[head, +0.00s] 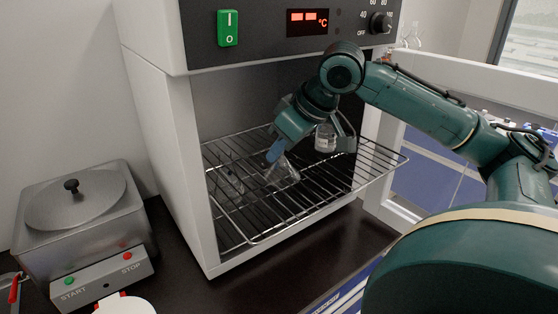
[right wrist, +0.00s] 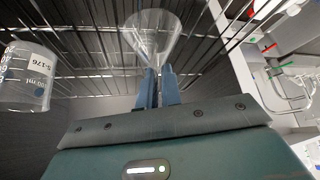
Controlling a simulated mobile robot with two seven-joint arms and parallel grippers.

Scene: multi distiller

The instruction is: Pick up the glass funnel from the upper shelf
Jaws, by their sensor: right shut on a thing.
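The clear glass funnel (head: 284,174) is at the upper wire shelf (head: 385,158) inside the open oven. My right gripper (head: 275,151) reaches in from the right, tilted down, with its blue fingers at the funnel. In the right wrist view the fingers (right wrist: 158,76) are shut on the narrow stem of the funnel (right wrist: 153,35), whose wide cone points away from me. I cannot tell whether the funnel touches the shelf. My left gripper is out of view.
A labelled glass beaker (head: 325,138) stands close beside my right gripper; it also shows in the right wrist view (right wrist: 28,76). Another clear glass piece (head: 230,183) lies left on the rack. The oven's side wall (head: 180,170) bounds the left. A metal heater (head: 85,225) stands outside.

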